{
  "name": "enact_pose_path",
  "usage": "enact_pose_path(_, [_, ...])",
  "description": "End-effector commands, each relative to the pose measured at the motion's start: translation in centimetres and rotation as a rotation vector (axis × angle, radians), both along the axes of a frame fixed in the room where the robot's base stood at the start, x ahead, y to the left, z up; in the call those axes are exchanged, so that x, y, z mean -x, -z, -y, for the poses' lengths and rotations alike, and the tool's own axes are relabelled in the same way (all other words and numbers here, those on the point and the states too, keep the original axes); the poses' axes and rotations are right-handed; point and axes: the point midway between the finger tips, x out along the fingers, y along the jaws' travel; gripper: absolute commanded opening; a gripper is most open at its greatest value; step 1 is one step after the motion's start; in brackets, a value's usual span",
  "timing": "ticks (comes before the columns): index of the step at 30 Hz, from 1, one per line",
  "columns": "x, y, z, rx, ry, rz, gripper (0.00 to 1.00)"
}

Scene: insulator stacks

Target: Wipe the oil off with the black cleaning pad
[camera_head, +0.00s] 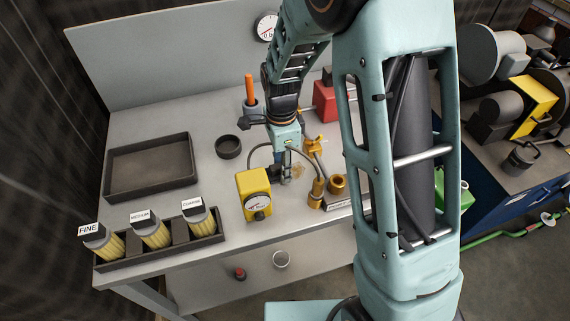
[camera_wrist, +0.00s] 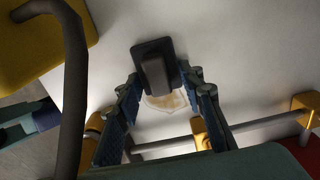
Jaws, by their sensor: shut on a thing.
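The black cleaning pad (camera_wrist: 153,50) has a dark block-like grip on its back and shows in the wrist view between the fingers of my gripper (camera_wrist: 158,88). My gripper is shut on the pad's grip, and it also shows in the head view (camera_head: 285,172), pointing down at the grey bench. The oil is a yellowish-brown patch (camera_wrist: 165,101) on the bench, beside the pad's edge and partly between the fingers. In the head view the oil (camera_head: 299,171) lies just right of my gripper. I cannot tell whether the pad touches the bench.
A yellow gauge box (camera_head: 254,194) stands just left of my gripper, with a hose close by. Brass fittings (camera_head: 337,184) and pipes stand to the right. A black round dish (camera_head: 228,147), an empty dark tray (camera_head: 150,167) and a rack of labelled filters (camera_head: 160,247) are further left.

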Motion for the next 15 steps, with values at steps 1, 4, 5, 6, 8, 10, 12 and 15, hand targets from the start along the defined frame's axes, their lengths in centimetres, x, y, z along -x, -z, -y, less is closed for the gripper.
enact_pose_path(1, [0.2,0.1,0.0,0.001,-0.001,-0.005,0.00])
enact_pose_path(4, [0.1,-0.3,0.0,0.001,-0.001,-0.004,0.00])
enact_pose_path(5, [0.1,-0.5,0.0,0.001,-0.001,-0.003,0.00])
enact_pose_path(6, [0.1,-0.8,0.0,0.001,-0.001,-0.003,0.00])
enact_pose_path(8, [0.1,-1.5,0.0,0.001,-0.001,-0.002,0.00])
enact_pose_path(10, [0.1,-2.2,0.0,0.001,-0.001,-0.002,0.00])
enact_pose_path(12, [0.1,-3.0,0.0,0.001,-0.001,-0.002,0.00])
enact_pose_path(15, [0.0,-4.0,0.0,0.000,-0.001,0.000,0.00])
